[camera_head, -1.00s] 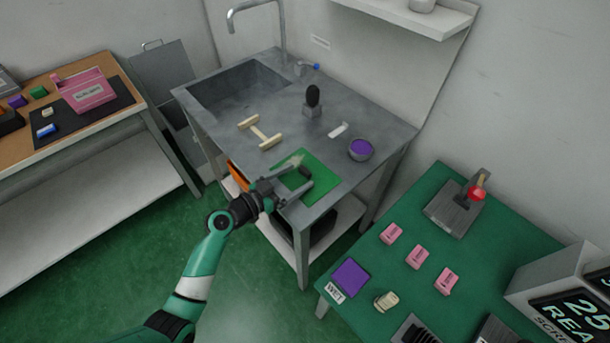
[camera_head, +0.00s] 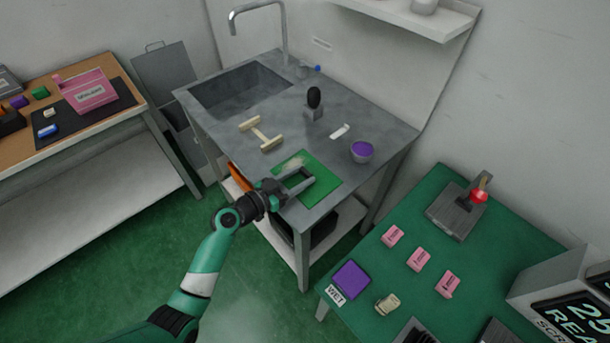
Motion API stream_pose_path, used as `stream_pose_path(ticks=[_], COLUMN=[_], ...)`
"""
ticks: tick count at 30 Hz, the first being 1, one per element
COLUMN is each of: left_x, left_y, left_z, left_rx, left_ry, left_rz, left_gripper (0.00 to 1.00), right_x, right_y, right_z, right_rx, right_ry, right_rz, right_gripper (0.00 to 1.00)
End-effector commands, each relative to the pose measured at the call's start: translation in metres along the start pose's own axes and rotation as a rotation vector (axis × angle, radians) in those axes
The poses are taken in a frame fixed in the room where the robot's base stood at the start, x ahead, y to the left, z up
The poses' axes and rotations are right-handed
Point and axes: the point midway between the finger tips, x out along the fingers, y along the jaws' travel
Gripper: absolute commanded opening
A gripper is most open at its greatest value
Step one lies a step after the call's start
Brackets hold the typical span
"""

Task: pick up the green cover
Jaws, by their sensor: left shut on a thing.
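A flat green sheet (camera_head: 322,186) lies on the near part of the grey sink counter, with a pale patch near its far left corner. My left gripper (camera_head: 307,175) is over this sheet, its two fingers reaching to the right. It is shut on the green cover (camera_head: 294,181), which shows as a darker green patch between the fingers. The cover's outline is hard to tell from the green sheet, and the gripper hides part of it. I cannot tell whether it is clear of the sheet. My right gripper is not in view.
On the counter are a beige H-shaped piece (camera_head: 262,134), a black-knobbed lever (camera_head: 313,103), a small white piece (camera_head: 340,131) and a purple-topped round cup (camera_head: 362,151). The sink basin (camera_head: 238,88) is behind. A green table (camera_head: 400,205) with pink blocks stands at the right.

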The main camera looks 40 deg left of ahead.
Motion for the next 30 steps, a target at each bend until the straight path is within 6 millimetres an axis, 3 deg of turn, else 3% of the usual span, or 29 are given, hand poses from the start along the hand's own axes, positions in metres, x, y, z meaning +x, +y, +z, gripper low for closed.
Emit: stream_pose_path(ticks=[7, 13, 20, 24, 30], left_x=[-0.001, -0.007, -0.033, -0.048, -0.061], left_y=[0.0, 0.004, 0.052, 0.092, 0.125], left_z=[-0.009, -0.043, -0.101, -0.112, -0.122], left_rx=[0.002, 0.003, 0.004, 0.002, 0.001], left_ry=[0.001, 0.002, 0.002, -0.001, 0.0], left_rz=[0.0, 0.002, 0.005, 0.008, 0.004], left_gripper=[0.0, 0.0, 0.0, 0.0, 0.0], right_x=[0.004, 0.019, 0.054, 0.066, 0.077], right_y=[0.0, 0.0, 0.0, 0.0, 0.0], right_z=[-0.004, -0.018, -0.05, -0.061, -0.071], right_rx=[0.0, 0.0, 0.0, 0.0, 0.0], right_ry=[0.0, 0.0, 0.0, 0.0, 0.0], right_rz=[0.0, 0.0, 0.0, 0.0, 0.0], right_gripper=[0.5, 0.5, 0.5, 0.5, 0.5])
